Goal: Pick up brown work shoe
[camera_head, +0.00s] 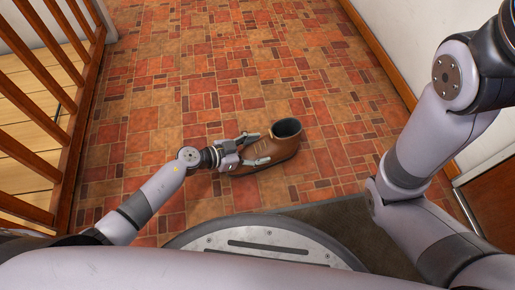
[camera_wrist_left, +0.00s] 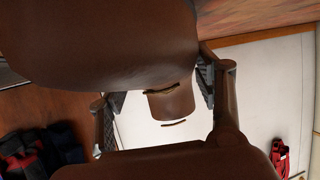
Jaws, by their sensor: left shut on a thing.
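The brown work shoe (camera_head: 283,149) is at the middle of the head view, just ahead of my base, with its dark opening toward the upper right. My left gripper (camera_head: 252,150) comes in from the left and is shut on the shoe, one finger on each side of its upper part. In the left wrist view, smooth brown leather (camera_wrist_left: 110,40) fills the top, close to the lens, between and above the fingers (camera_wrist_left: 160,97). Whether the sole touches the floor cannot be told. My right arm shows at the right, but its gripper is out of frame.
The red-and-tan tiled floor (camera_head: 220,70) is clear ahead. A wooden railing (camera_head: 85,90) runs along the left. A pale wall (camera_head: 395,40) with wooden skirting stands at the right. A dark mat (camera_head: 345,225) lies by my base. Red items (camera_wrist_left: 280,157) show in the left wrist view.

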